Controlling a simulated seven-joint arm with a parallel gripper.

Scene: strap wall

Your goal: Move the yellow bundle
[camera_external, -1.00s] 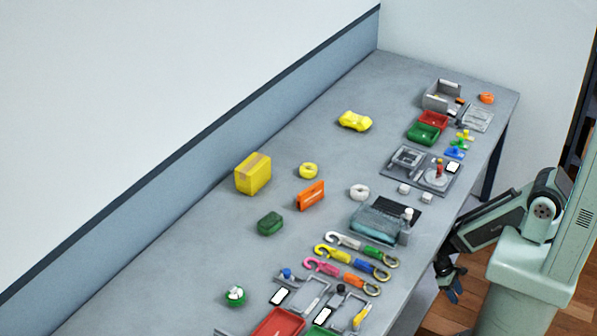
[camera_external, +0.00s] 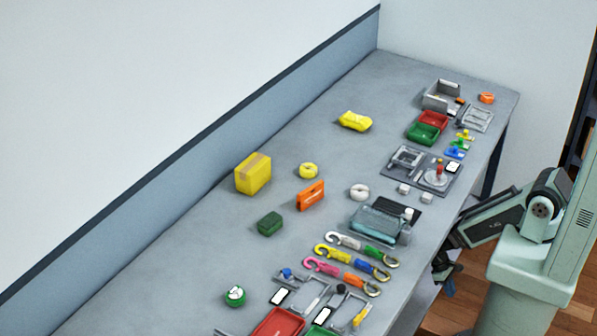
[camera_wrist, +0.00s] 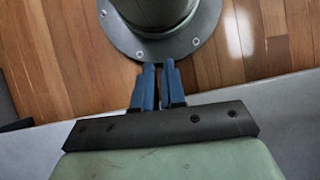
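Several yellow things lie on the grey bench, and I cannot tell for sure which is the bundle. A lumpy yellow bundle-like item (camera_external: 355,121) lies toward the back, apart from other things. A yellow strap with a hook and a blue middle (camera_external: 350,260) lies between a white-green strap (camera_external: 360,248) and a pink-orange strap (camera_external: 340,276). My gripper (camera_external: 446,274) hangs beyond the bench's right edge, far from the yellow items. In the wrist view its blue fingers (camera_wrist: 159,68) are close together with nothing between them, above the wooden floor and my round base.
A yellow box (camera_external: 253,174), yellow ring (camera_external: 308,170), orange block (camera_external: 311,195) and green block (camera_external: 270,223) stand on the left half. Trays, a clear teal container (camera_external: 380,223) and small parts crowd the right edge. The back-left bench is mostly bare.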

